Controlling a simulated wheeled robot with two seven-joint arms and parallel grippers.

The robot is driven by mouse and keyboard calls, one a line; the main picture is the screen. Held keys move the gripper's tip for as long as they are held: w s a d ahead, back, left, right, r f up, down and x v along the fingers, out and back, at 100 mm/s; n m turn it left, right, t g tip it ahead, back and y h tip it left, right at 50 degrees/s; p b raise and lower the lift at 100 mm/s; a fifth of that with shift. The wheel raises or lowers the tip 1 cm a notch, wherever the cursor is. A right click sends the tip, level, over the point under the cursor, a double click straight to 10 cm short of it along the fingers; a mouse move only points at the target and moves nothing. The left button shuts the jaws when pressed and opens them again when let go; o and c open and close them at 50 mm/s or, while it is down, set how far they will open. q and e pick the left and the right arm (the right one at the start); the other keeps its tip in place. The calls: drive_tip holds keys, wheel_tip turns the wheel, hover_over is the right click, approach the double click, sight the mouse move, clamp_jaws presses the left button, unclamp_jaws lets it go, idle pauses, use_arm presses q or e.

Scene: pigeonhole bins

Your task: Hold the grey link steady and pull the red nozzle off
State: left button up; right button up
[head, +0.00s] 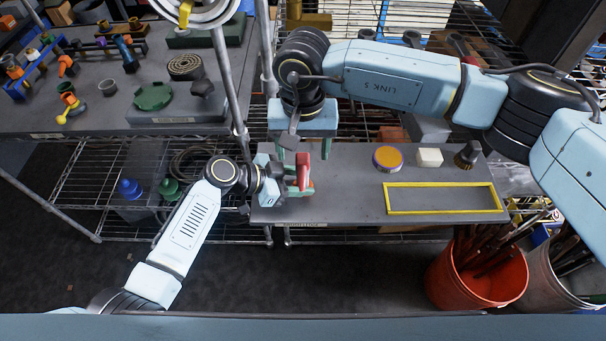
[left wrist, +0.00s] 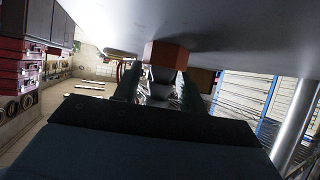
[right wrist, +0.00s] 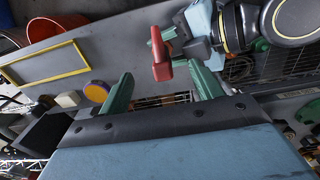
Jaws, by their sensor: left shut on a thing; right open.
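The red nozzle (head: 304,172) stands near the left end of the grey bench, and it also shows in the right wrist view (right wrist: 160,58). My left gripper (head: 284,187) reaches in from the left and is shut on the grey link (left wrist: 161,84), which is mostly hidden by the jaws in the head view. In the left wrist view the link sits between the green fingers, with a reddish part of the nozzle (left wrist: 166,55) beyond it. My right gripper (head: 303,153) is open above the nozzle; in the right wrist view its fingers (right wrist: 163,84) are apart with the nozzle just beyond the tips.
The bench (head: 345,185) holds a yellow rectangular outline (head: 440,212), an orange-and-purple round thing (head: 388,159), a white block (head: 429,157) and a dark knob-like piece (head: 467,155). A metal post (head: 232,85) rises at left. A red bucket (head: 470,283) stands at front right.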

sight(303, 155)
use_arm(q)
drive_tip(key=shift+s+a+f, duration=0.1)
drive_tip(key=shift+s+f, duration=0.1)
drive_tip(key=shift+f, duration=0.15)
use_arm(e)
drive_tip(key=shift+w, duration=1.15)
drive_tip(key=shift+f, duration=0.15)
drive_tip(key=shift+f, duration=1.65)
clamp_jaws()
drive_tip(key=shift+r, duration=0.75)
